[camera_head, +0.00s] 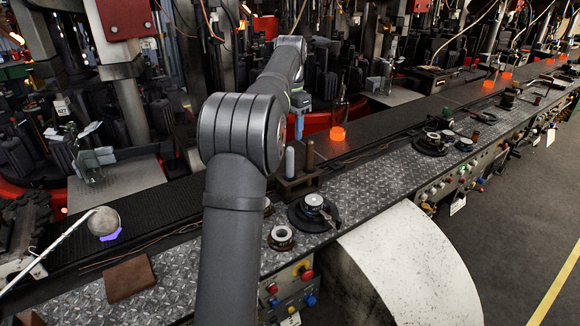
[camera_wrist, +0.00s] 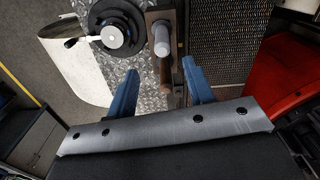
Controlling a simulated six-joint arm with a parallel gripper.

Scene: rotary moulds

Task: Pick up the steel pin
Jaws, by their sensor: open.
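The steel pin (camera_head: 290,162) is a light grey cylinder standing upright in a brown block (camera_head: 286,190) on the metal-plated bench. A rusty brown pin (camera_head: 310,155) stands in the same block to its right. In the wrist view the steel pin (camera_wrist: 161,40) lies ahead of the fingertips, and the brown pin (camera_wrist: 165,76) is nearer to my gripper (camera_wrist: 160,66). The two blue fingers are apart, with nothing held between them. In the head view my gripper (camera_head: 299,127) is above and beyond the block, partly hidden by my arm.
A round black fixture (camera_head: 314,211) stands right beside the block, with a small ring (camera_head: 281,238) nearer. A dark conveyor (camera_head: 375,132) carrying a glowing orange piece (camera_head: 337,133) runs behind. A grey ball (camera_head: 103,221) is at the left. A white curved cover (camera_head: 410,270) fronts the bench.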

